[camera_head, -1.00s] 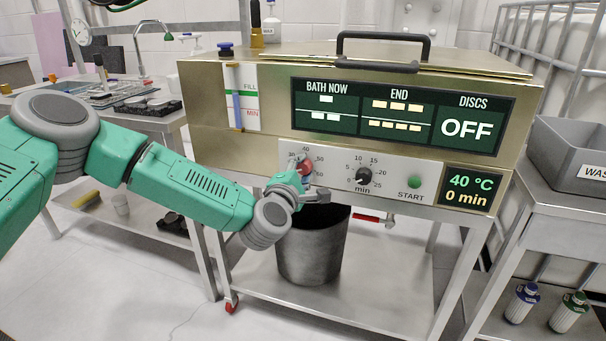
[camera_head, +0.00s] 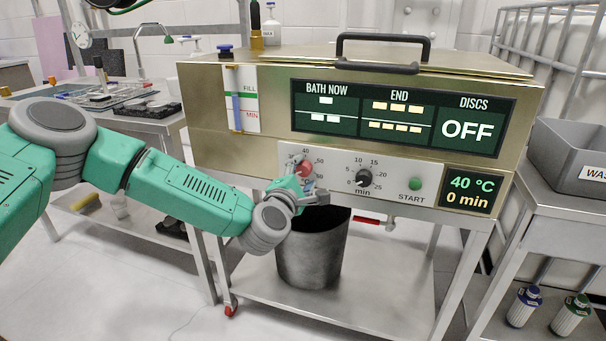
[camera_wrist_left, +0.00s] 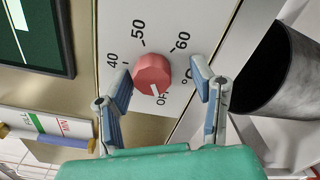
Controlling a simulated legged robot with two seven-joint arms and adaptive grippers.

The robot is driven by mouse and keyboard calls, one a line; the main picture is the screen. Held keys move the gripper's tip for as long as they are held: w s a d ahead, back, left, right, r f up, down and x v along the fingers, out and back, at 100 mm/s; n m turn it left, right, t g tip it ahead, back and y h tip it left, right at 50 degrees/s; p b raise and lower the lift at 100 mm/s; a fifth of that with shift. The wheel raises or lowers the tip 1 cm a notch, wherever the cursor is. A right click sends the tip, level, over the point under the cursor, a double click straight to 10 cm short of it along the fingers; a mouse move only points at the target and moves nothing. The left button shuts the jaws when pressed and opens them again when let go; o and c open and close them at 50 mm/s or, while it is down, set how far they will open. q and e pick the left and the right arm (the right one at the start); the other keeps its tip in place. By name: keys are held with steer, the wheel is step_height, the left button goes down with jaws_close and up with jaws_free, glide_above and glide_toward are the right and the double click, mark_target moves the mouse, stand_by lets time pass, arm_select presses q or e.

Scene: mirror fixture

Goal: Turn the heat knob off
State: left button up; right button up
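The red heat knob (camera_head: 305,168) is on the pale control panel of the brass-coloured bath machine. In the left wrist view the knob (camera_wrist_left: 151,72) has a white pointer mark towards the OFF label, and the 40, 50 and 60 marks ring it. My left gripper (camera_head: 304,190) is just in front of and below the knob. In the wrist view the left gripper's fingers (camera_wrist_left: 162,82) are spread, one on each side of the knob, with a gap at least on the right side. My right gripper is not in view.
The minute timer knob (camera_head: 364,177) and green START button (camera_head: 414,184) are right of the heat knob. The display (camera_head: 468,190) reads 40 °C and 0 min. A dark bucket (camera_head: 312,255) stands below. A grey bin (camera_head: 570,160) is at right.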

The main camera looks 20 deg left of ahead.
arm_select(q)
steer(key=shift+r, duration=0.15)
steer(key=s, duration=1.2)
steer(key=shift+a, duration=0.3)
steer(key=s+d+f+m+g+h, duration=0.2)
steer(key=s+d+f+m+g, duration=0.15)
steer(key=s+f+m, duration=0.55)
steer(key=s+d+f+m+g+h, duration=0.25)
steer(key=s+f+m+g, duration=0.35)
steer(key=f, duration=0.6)
steer(key=s+a+f+m+g+y, duration=0.25)
steer(key=s+f, duration=0.35)
steer(key=s, duration=0.4)
steer(key=s+a+f+m+g+y, duration=0.25)
steer(key=s+a+m+g, duration=0.3)
steer(key=s+a, duration=0.6)
step_height(320, 180, up, 13)
steer(key=w+p, duration=0.1)
steer(key=p, duration=1.2)
steer(key=shift+w+m, duration=0.15)
steer(key=shift+m, duration=0.15)
